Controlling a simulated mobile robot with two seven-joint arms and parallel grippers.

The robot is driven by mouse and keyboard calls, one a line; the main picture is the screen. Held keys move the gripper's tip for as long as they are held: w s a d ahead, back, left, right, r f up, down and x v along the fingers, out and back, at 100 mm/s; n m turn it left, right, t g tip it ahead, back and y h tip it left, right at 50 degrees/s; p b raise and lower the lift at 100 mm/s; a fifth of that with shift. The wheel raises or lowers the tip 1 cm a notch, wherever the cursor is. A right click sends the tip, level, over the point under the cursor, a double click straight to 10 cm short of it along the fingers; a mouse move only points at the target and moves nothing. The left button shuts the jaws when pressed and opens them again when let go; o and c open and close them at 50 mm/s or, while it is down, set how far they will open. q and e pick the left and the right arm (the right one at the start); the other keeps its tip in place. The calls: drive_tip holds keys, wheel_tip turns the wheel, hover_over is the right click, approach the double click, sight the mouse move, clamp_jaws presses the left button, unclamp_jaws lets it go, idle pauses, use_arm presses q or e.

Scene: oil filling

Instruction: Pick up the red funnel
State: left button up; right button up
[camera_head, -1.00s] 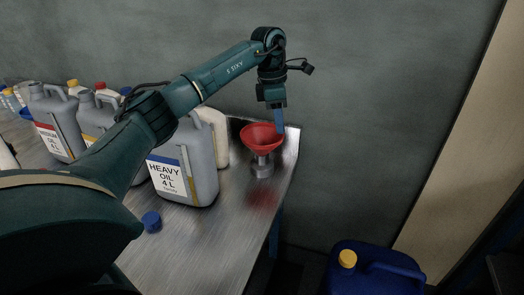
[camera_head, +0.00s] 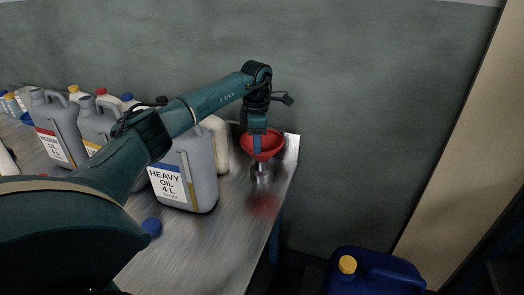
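The red funnel (camera_head: 270,147) stands upright on a small metal holder (camera_head: 262,174) near the right end of the metal table. My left gripper (camera_head: 258,150) points straight down at the funnel, with its fingers over or at the bowl. The fingers overlap in this view, so I cannot tell whether they are open or shut, or whether they touch the funnel. My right gripper is not in view.
A grey heavy oil jug (camera_head: 188,172) stands left of the funnel, with a cream container (camera_head: 218,145) behind it. More jugs stand further left. A blue cap (camera_head: 151,228) lies on the table (camera_head: 215,250). A blue canister (camera_head: 375,272) is at the lower right.

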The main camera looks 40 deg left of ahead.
sight(262, 153)
use_arm(q)
wheel_tip(262, 153, down, 2)
drive_tip(key=shift+f, duration=0.2)
clamp_jaws()
idle(0.5)
